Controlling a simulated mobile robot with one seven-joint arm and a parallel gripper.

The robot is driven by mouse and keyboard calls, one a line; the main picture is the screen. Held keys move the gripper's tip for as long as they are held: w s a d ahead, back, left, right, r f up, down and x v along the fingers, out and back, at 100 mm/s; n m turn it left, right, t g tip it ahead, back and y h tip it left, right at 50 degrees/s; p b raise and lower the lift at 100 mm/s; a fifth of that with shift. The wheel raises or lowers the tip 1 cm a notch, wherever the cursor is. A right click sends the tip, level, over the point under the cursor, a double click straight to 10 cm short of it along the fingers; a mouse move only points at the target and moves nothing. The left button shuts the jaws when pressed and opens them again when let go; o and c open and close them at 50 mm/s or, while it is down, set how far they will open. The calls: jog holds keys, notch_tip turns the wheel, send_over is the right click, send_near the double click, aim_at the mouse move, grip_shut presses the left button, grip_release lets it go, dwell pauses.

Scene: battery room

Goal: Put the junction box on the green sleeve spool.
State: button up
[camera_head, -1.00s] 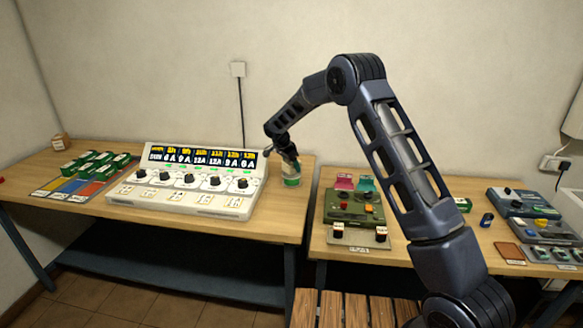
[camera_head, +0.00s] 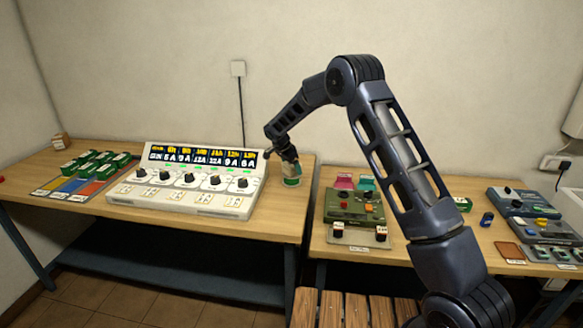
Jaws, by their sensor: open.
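A small round green and pale object, which looks like the green sleeve spool (camera_head: 292,182), stands near the right end of the left table. My gripper (camera_head: 289,158) points down directly above it, with its jaws open. A pale shape shows between the fingers and the green band. It may be the junction box resting on the spool, but it is too small and too covered by the gripper to be sure. I cannot tell whether the fingers still touch it.
A white charger console (camera_head: 190,181) stands just left of the gripper. Green boxes (camera_head: 95,160) sit on coloured mats farther left, near a small brown box (camera_head: 60,141). A green control unit (camera_head: 354,207) stands on the right table, across a narrow gap.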

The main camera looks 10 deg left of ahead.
jog(key=v, duration=1.1)
jog(key=s+d+r+n+y, duration=0.1)
jog(key=s+d+r, duration=0.5)
jog(key=d, duration=0.5)
jog(key=s+d+r+n, duration=0.2)
jog(key=s+d+r, duration=0.1)
jog(key=d+r, duration=0.6)
jog(key=s+d+r+n+y, duration=0.1)
jog(key=s+d+r, duration=0.4)
jog(key=d, duration=0.7)
jog(key=s+d+r+n, duration=0.2)
jog(key=s+d, duration=0.9)
jog(key=s, duration=0.2)
jog(key=s+d+f+n, duration=0.1)
jog(key=s+d+f, duration=0.1)
jog(key=s, duration=0.6)
jog(key=s+d+f+n+t+y, duration=0.1)
jog(key=s+d+f+n, duration=0.1)
jog(key=s, duration=0.6)
jog(key=shift+s+d+f, duration=0.2)
jog(key=shift+d+f, duration=0.3)
jog(key=shift+d, duration=0.55)
